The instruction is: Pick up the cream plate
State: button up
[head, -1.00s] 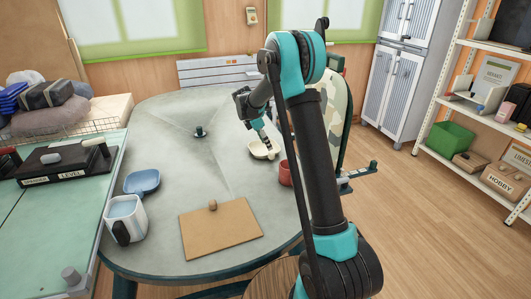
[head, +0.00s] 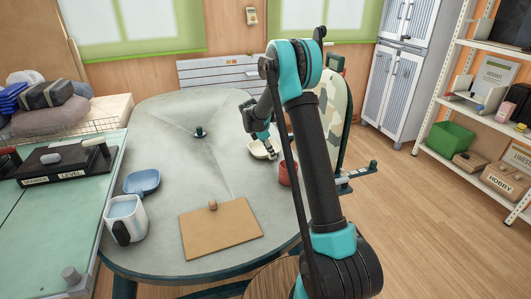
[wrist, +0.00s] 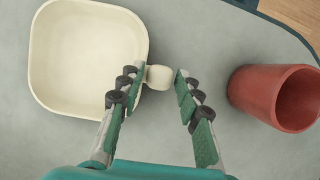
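The cream plate (head: 257,149) is a square dish with rounded corners, lying on the grey table. In the wrist view the plate (wrist: 88,55) fills the upper left, and its small cream tab (wrist: 158,77) sticks out from the right side. My gripper (wrist: 157,80) is open, with one green-padded finger on each side of the tab in the picture. The left finger overlaps the plate's right edge. I cannot tell whether either finger touches the tab. In the head view my gripper (head: 272,154) is at the plate's right side.
A tan board (head: 222,229), a blue dish (head: 142,182) and a white mug (head: 127,213) lie farther left.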

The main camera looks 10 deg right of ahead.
grip_shut()
jog(key=shift+r, duration=0.15)
notch_tip(320, 180, up, 20)
dwell(0.6)
